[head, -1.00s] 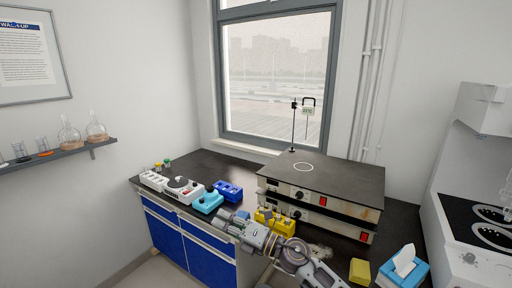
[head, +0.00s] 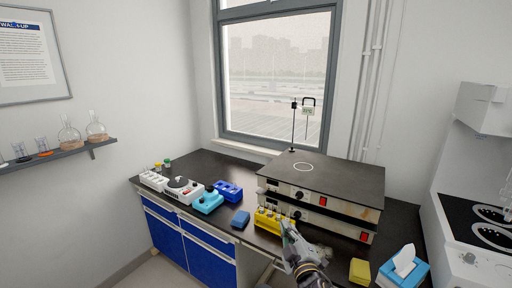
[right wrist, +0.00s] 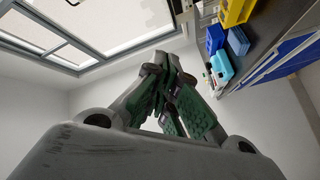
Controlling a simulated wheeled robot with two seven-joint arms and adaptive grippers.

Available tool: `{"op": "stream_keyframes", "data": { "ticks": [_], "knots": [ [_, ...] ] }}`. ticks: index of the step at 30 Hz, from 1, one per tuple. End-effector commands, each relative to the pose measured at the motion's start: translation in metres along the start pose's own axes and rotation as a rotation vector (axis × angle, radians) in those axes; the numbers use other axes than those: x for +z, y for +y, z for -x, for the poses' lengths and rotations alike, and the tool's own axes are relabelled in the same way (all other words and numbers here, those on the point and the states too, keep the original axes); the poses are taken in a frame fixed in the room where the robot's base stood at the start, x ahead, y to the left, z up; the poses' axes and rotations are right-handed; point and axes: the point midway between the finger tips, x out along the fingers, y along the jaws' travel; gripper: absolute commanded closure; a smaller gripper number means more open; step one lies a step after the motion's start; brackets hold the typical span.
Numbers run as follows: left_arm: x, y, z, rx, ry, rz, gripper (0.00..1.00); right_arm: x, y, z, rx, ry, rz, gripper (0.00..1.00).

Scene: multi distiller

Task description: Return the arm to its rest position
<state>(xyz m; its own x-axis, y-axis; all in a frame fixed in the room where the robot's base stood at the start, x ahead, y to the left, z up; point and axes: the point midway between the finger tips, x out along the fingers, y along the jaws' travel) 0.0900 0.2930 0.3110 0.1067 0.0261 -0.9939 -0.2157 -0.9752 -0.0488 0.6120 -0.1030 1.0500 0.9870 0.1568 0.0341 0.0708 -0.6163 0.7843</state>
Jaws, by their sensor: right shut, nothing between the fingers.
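My right arm comes in from the bottom of the head view. My right gripper (head: 287,226) is shut and empty, just in front of the yellow rack (head: 268,221) and overlapping its right end in the picture. In the right wrist view the dark and green fingers of the right gripper (right wrist: 160,62) are together with nothing held, against the wall and window. My left gripper is not in view.
A two-tier heating unit (head: 325,178) stands behind the gripper. A blue block (head: 240,220), a light-blue device (head: 207,203) and a blue rack (head: 229,190) are to the left. A yellow block (head: 360,271) and a tissue box (head: 404,270) are to the right.

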Motion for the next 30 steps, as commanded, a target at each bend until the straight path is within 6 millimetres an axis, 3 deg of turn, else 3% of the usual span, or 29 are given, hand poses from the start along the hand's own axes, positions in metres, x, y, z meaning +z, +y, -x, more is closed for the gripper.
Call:
{"op": "stream_keyframes", "data": {
  "ticks": [6,15,24,30],
  "knots": [
    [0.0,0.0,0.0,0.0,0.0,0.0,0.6,0.059,-0.015,0.034,-0.074,-0.234,-0.174,1.0],
    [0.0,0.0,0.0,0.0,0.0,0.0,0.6,0.125,-0.046,0.099,-0.199,-0.547,-0.384,1.0],
    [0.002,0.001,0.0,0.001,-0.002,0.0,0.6,0.168,-0.08,0.185,-0.349,-0.85,-0.563,1.0],
    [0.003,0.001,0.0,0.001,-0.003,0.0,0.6,0.179,-0.095,0.234,-0.436,-1.0,-0.642,1.0]
  ]
}}
